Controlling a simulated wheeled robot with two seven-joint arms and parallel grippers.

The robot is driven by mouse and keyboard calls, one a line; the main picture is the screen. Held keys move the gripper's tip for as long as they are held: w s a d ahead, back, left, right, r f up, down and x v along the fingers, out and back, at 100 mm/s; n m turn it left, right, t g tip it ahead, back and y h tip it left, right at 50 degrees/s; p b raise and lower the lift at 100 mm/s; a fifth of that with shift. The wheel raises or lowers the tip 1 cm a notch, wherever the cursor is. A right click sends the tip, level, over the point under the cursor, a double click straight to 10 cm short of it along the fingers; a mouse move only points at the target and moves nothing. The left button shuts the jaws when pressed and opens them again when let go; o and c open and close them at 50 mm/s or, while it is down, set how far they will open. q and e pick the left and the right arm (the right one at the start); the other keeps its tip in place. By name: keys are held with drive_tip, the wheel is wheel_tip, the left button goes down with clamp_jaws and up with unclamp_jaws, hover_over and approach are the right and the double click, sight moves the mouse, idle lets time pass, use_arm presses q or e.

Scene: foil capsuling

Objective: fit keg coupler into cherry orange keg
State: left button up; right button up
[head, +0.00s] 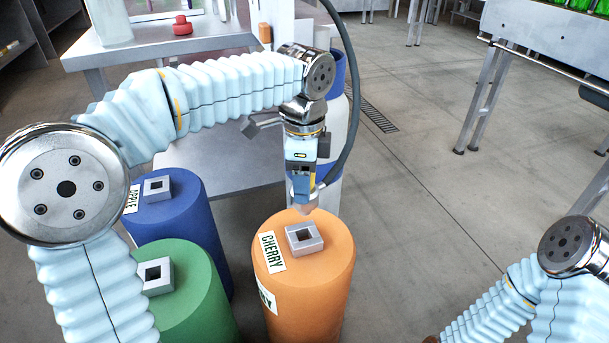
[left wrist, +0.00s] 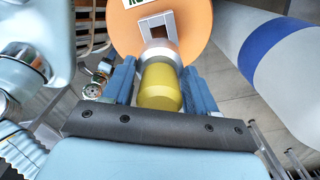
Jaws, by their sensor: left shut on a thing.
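The orange keg (head: 305,285) has a CHERRY label and a raised grey square socket (head: 304,238) with a dark opening on top. My left gripper (head: 303,192) points down above and slightly behind this socket. It is shut on the keg coupler, whose yellow body (left wrist: 160,88) and grey collar show between the fingers in the left wrist view. In the head view the coupler's pale tip (head: 305,208) is just above the keg top, apart from the socket opening. In the wrist view the coupler partly covers the socket (left wrist: 158,25). My right gripper is out of view.
A blue keg (head: 180,225) labelled APPLE and a green keg (head: 185,300) stand left of the orange one, each with a square socket. A white and blue cylinder (head: 335,130) stands close behind my left gripper. A dark hose (head: 354,100) hangs beside it.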

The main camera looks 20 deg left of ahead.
sight(303, 214)
use_arm(q)
drive_tip(key=shift+r, duration=0.1)
drive_tip(key=shift+a+f, duration=0.1)
drive_tip(key=shift+f, duration=0.15)
drive_tip(key=shift+f+b, duration=1.8)
drive_tip(key=shift+f, duration=0.95)
drive_tip(key=shift+s+p, duration=0.1)
drive_tip(key=shift+p, duration=0.6)
drive_tip(key=shift+f+b, duration=1.2)
drive_tip(key=shift+f, duration=0.7)
drive_tip(key=o, duration=1.4)
drive_tip(key=shift+o, duration=0.2)
